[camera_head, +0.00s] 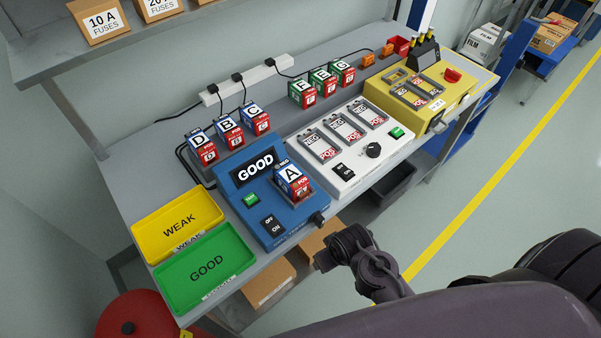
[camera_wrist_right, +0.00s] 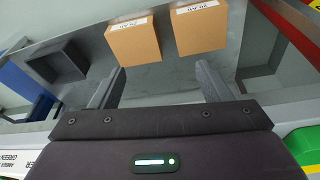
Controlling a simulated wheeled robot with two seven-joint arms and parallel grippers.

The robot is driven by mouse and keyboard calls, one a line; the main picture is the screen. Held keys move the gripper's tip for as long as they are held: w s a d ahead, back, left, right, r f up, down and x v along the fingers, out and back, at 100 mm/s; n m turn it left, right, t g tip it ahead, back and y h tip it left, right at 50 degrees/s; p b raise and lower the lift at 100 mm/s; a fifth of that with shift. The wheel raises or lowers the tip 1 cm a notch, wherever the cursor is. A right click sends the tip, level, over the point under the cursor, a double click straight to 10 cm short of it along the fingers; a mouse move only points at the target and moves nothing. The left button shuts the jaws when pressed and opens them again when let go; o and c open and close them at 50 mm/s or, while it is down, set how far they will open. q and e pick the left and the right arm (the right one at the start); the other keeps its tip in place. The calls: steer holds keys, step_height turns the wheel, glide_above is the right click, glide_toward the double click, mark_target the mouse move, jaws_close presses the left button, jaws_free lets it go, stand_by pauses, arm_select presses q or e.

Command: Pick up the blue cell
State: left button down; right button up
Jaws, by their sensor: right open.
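Several cells with blue sides and red fronts are in the head view. Cell A (camera_head: 292,181) sits in the slot of the blue tester (camera_head: 259,208), whose screen reads GOOD. Cells D (camera_head: 202,147), B (camera_head: 229,131) and C (camera_head: 255,118) stand in a row behind the tester, with black cables near them. My right gripper (camera_head: 329,258) is in front of the bench, to the right of and below the blue tester, apart from every cell. In the right wrist view its fingers (camera_wrist_right: 160,88) are spread with nothing between them. My left gripper is not in view.
A yellow WEAK tray (camera_head: 177,222) and green GOOD tray (camera_head: 205,267) lie left of the tester. A white charger (camera_head: 350,148) with empty slots, green-sided cells (camera_head: 322,82) and a yellow unit (camera_head: 425,85) stand rightward. Cardboard boxes (camera_wrist_right: 133,42) sit on the lower shelf.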

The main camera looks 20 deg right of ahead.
steer(key=w+a+r+n+t+p, duration=0.1)
steer(key=w+a+r+n, duration=0.1)
steer(key=r, duration=0.6)
steer(key=w+a+r+n+t+p, duration=0.1)
steer(key=w+a+r+n, duration=0.15)
steer(key=r, duration=0.65)
steer(key=w+a+r+n+t+y, duration=0.1)
steer(key=w+a+r+n+y, duration=0.25)
steer(key=a+n, duration=0.5)
steer(key=w+a+r+n+t+y, duration=0.1)
steer(key=w+a+r+n+y, duration=0.1)
steer(key=w+a+n, duration=0.5)
steer(key=n+g+h, duration=0.5)
steer(key=n, duration=1.3)
glide_above(291, 174)
steer(key=f, duration=0.1)
steer(key=d+f, duration=0.1)
steer(key=f, duration=0.1)
steer(key=shift+s, duration=0.2)
steer(key=f, duration=0.4)
steer(key=a+f, duration=0.1)
steer(key=f, duration=0.1)
steer(key=shift+w+f, duration=0.25)
steer(key=shift+f, duration=0.05)
steer(key=shift+w+f, duration=0.1)
steer(key=shift+f, duration=0.25)
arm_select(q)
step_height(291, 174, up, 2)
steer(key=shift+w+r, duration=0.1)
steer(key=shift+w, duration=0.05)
